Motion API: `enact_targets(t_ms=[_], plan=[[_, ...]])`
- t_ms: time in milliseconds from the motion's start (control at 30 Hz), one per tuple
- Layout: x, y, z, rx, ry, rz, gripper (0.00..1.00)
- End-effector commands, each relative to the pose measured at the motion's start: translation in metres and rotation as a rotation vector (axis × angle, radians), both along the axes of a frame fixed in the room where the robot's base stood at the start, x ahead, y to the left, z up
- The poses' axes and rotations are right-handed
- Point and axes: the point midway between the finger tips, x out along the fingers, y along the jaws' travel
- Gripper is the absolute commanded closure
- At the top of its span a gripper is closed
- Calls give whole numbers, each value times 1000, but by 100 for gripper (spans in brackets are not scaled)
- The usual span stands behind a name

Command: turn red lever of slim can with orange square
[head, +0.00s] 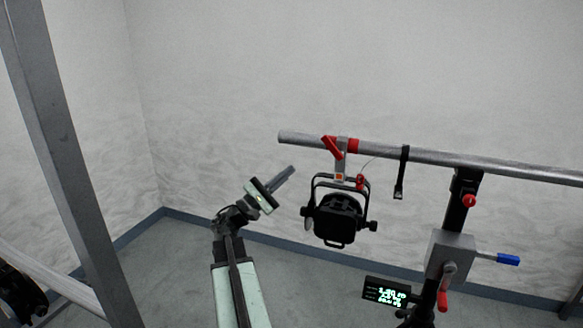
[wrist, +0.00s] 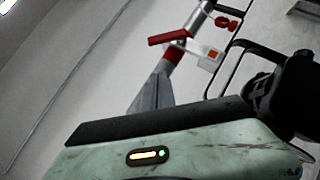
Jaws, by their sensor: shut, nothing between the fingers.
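A black slim can (head: 338,218) hangs in its yoke from a clamp on the grey horizontal pipe. The clamp carries an orange square (head: 340,177) and a red lever (head: 331,147) at its top left. The wrist view shows the red lever (wrist: 168,37), the orange square (wrist: 213,54) and part of the can (wrist: 285,88) at the right edge. My gripper (head: 291,168) is shut and empty, left of the can and below the pipe's left end. In the wrist view my gripper (wrist: 160,74) points up toward the red band below the lever, with no contact that I can make out.
The pipe (head: 470,167) runs right from its end above my gripper. A black strap (head: 401,172) hangs from it. A stand with a grey box (head: 450,254), a blue handle (head: 508,259) and a lit display (head: 386,293) is at the right. A metal post (head: 55,140) is at the left.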

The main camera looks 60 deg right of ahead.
Motion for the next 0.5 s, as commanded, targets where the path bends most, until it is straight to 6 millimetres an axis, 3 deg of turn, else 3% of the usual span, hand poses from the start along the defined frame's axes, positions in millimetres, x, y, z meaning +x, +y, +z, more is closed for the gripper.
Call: enact_targets(t_ms=[33,333,500], plan=[[-7,-10,12,1,1,-5,100],[-44,-61,43,-1,0,-14,100],[-65,-59,60,0,0,-14,100]])
